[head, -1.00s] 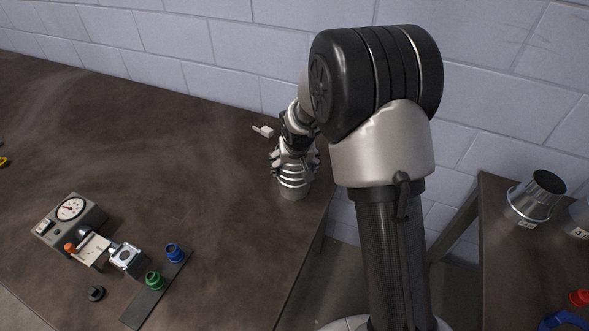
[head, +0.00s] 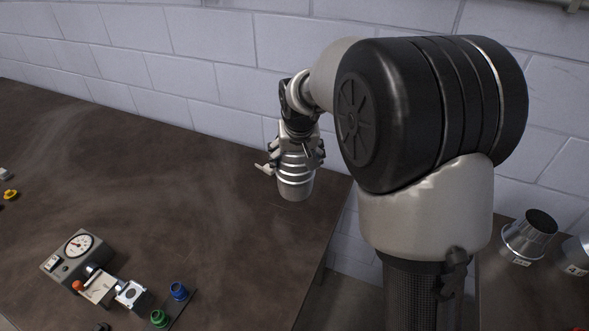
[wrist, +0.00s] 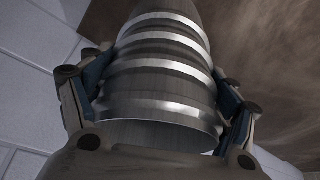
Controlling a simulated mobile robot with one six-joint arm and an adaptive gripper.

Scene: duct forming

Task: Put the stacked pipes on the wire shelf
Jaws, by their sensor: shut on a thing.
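The stacked pipes (head: 295,180) are a grey metal stack with several shiny raised rings, narrower at the far end. My gripper (head: 296,160) is shut on the stack from above, near the brown table's right back corner. In the wrist view the stacked pipes (wrist: 165,80) fill the middle, with a finger of my gripper (wrist: 160,95) against each side. The stack looks upright in the head view; its lower end appears near or above the table top, and I cannot tell the exact gap. No wire shelf is clearly in view.
A gauge device (head: 75,255) stands on the brown table (head: 130,180), with blue (head: 179,290) and green (head: 158,318) pieces near it. A metal cone (head: 530,235) stands on the right-hand table. A block wall (head: 180,60) closes the back.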

